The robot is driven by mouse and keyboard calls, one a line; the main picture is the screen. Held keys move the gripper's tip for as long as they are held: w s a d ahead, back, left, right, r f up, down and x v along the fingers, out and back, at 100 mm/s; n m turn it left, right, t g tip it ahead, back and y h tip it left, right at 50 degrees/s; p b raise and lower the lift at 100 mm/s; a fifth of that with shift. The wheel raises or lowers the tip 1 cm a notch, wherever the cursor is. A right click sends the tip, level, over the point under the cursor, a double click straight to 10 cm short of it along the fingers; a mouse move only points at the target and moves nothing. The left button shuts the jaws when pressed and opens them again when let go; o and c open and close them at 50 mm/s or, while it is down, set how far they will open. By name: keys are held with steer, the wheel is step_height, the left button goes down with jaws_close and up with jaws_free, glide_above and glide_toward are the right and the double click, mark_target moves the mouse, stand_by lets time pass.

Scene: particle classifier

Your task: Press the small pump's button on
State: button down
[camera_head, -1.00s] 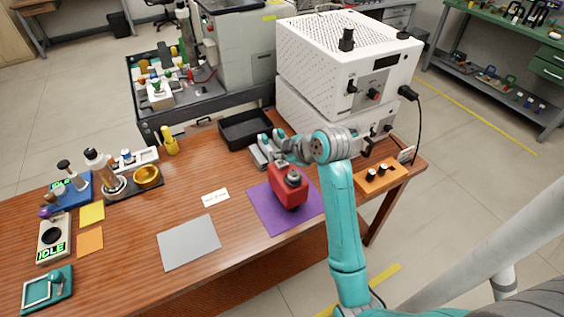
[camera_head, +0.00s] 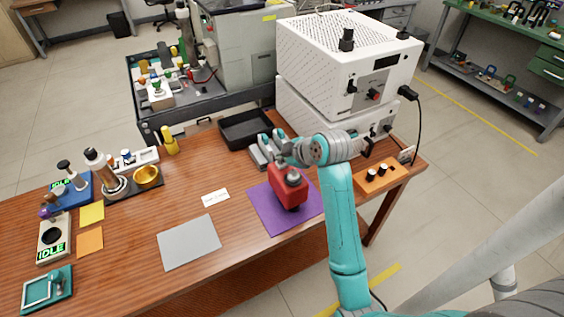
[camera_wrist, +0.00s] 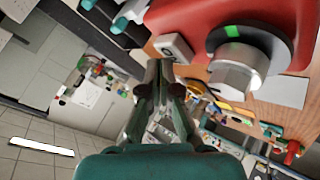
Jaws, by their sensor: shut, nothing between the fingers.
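A red device (camera_head: 287,187) with a metal cap stands on a purple mat (camera_head: 262,211). In the wrist view its red body (camera_wrist: 190,22) carries a black ring with a green mark beside the metal cap (camera_wrist: 237,70). A grey and teal device (camera_head: 262,150) stands just behind it. No label shows which one is the small pump. A small pale block with a dark spot (camera_wrist: 173,47) shows close to the fingertips in the wrist view. My gripper (camera_wrist: 161,68) is shut and empty, beside the red device. In the head view my gripper (camera_head: 279,158) is above and behind it, partly hidden.
A black tray (camera_head: 245,129) and stacked white instruments (camera_head: 349,62) stand behind. An orange panel with black knobs (camera_head: 380,177) is at right. A grey mat (camera_head: 188,242) lies left of the purple one, with bare table around it. Several small devices crowd the left end.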

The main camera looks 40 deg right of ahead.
mark_target(283, 164)
steer(key=shift+f, duration=0.85)
stand_by(0.7)
stand_by(0.4)
steer(key=shift+r, duration=1.3)
steer(key=shift+r, duration=2.5)
